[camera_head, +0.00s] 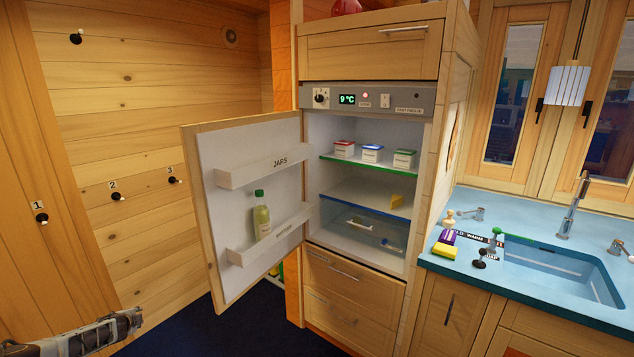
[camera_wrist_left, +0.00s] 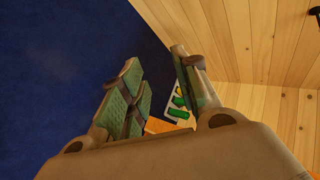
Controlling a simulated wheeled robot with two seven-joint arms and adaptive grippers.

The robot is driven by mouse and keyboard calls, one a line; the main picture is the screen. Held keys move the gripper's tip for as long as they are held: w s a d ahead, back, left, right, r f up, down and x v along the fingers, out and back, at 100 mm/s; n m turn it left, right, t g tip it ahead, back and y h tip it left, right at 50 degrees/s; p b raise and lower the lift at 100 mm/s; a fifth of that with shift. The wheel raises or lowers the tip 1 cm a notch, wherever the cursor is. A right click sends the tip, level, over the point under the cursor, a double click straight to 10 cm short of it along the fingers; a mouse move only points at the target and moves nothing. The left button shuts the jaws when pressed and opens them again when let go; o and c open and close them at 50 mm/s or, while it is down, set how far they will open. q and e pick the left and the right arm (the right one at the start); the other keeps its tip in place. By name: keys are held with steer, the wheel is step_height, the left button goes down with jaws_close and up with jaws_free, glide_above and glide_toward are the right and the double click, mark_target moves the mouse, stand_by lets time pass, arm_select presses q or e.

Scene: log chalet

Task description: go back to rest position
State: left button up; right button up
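My left gripper (camera_wrist_left: 155,64) is open and empty in the left wrist view, its two green-padded fingers apart above the dark blue floor. In the head view, part of my left arm comes in at the lower left corner, well away from the fridge door. My right gripper shows in neither view.
The fridge door (camera_head: 248,210) stands wide open to the left, with a bottle (camera_head: 261,215) in its lower rack. Small boxes stand on the fridge's top shelf (camera_head: 368,167). A blue counter with a sink (camera_head: 560,270) is at right. Dark blue floor (camera_head: 225,327) lies below the door.

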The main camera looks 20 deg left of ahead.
arm_select(q)
steer(key=s+d+f+n+g+h, duration=0.1)
steer(key=s+d+f, duration=0.3)
steer(key=d+f, duration=0.4)
steer(key=s+d+f+n+g+h, duration=0.1)
steer(key=s+d+f, duration=0.3)
steer(key=f, duration=0.6)
steer(key=s+d+f+n+g+h, duration=0.1)
steer(key=s+d+f, duration=0.4)
steer(key=d, duration=0.4)
steer(key=s+d+f+h, duration=0.1)
steer(key=s+d+f, duration=0.1)
steer(key=d+f, duration=0.6)
steer(key=s+d+f+n+g+h, duration=0.1)
steer(key=s+d+f, duration=0.35)
steer(key=d, duration=0.45)
steer(key=s+d+f+h, duration=0.1)
steer(key=s+d, duration=0.3)
steer(key=d, duration=0.5)
steer(key=s+d+f+n+h, duration=0.1)
steer(key=s+d+f, duration=0.2)
steer(key=d, duration=0.6)
steer(key=s+d+f+g+h, duration=0.1)
steer(key=s+d, duration=0.4)
steer(key=d, duration=0.5)
steer(key=shift+f+n, duration=0.4)
steer(key=shift+f, duration=0.25)
